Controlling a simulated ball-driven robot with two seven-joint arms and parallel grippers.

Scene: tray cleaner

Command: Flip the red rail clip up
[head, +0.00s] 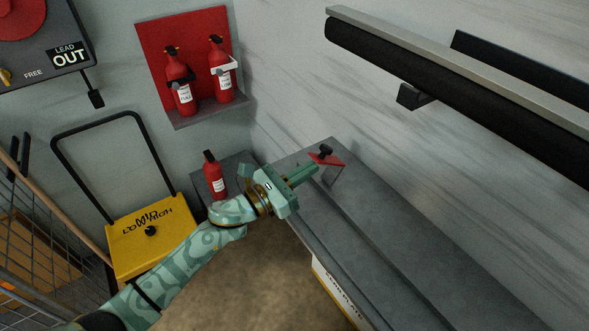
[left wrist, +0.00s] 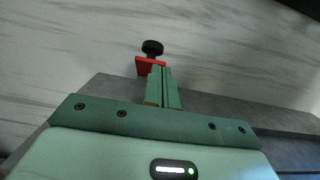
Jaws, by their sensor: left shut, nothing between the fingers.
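The red rail clip (head: 333,160) sits at the far end of the grey bench, with a black knob on it. In the left wrist view the clip (left wrist: 146,66) shows just beyond my fingertips, its red plate partly hidden behind them. My left gripper (head: 316,169) is shut and empty, its fingertips at or very near the clip's near side. I cannot tell whether they touch it. The left gripper (left wrist: 161,72) also shows in the left wrist view. My right gripper is not in view.
The grey bench (head: 420,254) runs along the marbled wall, with a long black and grey rail (head: 450,68) above it. A red extinguisher (head: 214,176) stands left of my gripper. A yellow cart (head: 150,247) and a wire cage (head: 50,220) stand at left.

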